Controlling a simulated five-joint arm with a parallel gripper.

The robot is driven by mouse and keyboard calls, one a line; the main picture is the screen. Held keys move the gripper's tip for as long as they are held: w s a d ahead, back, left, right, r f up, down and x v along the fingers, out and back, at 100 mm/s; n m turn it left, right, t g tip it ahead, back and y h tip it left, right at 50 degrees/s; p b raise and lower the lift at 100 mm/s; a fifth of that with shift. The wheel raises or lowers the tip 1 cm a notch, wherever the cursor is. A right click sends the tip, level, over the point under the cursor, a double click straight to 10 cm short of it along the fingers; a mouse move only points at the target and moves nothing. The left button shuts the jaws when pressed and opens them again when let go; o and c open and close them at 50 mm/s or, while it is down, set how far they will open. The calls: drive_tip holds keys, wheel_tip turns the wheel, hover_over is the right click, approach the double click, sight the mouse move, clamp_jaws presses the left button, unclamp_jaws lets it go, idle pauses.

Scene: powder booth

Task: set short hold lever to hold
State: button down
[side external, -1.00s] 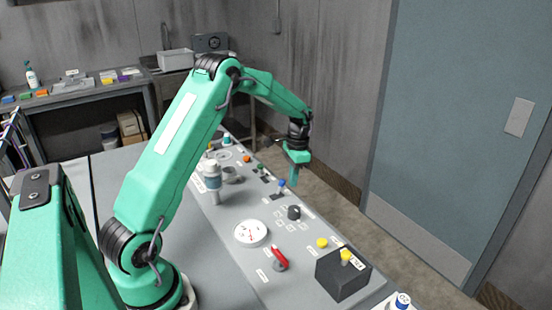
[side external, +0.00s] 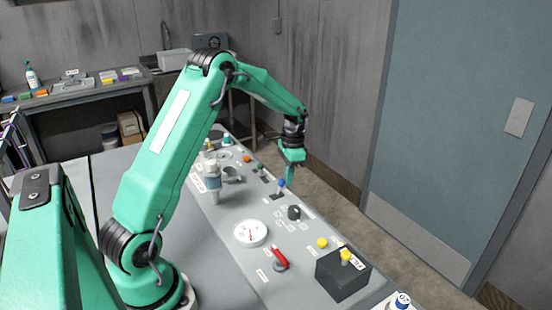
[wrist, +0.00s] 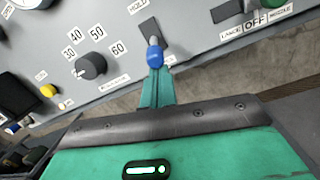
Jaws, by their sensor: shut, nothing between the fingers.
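The short hold lever has a blue knob (wrist: 154,54) on a pale stem, in a dark slot (wrist: 149,29) in the wrist view. The printed HOLD label (wrist: 138,7) is at the slot's upper end; the knob leans over the lower end. The blue knob also shows in the side view (side external: 281,184). My gripper (side external: 289,182) points down, just right of the knob there. In the wrist view its shut fingers (wrist: 156,84) are right below the knob, empty. Whether they touch it I cannot tell.
On the grey panel, a black dial (wrist: 91,65) marked 30 to 60 and a yellow button (wrist: 47,90) lie left of the lever in the wrist view. A red lever (side external: 279,257), a gauge (side external: 250,233) and a black box (side external: 343,275) stand nearer in the side view.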

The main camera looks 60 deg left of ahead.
sight(283, 181)
drive_tip(key=shift+s+r, duration=0.25)
drive_tip(key=shift+s, duration=0.35)
drive_tip(key=shift+s+r, duration=0.25)
drive_tip(key=shift+s, duration=0.3)
drive_tip(key=shift+r, duration=0.2)
drive_tip(key=shift+r, duration=0.6)
drive_tip(key=shift+w, duration=0.15)
drive_tip(key=s+r, duration=0.3)
drive_tip(key=r, duration=0.6)
drive_tip(key=shift+s, duration=0.25)
drive_tip(key=shift+d, duration=0.1)
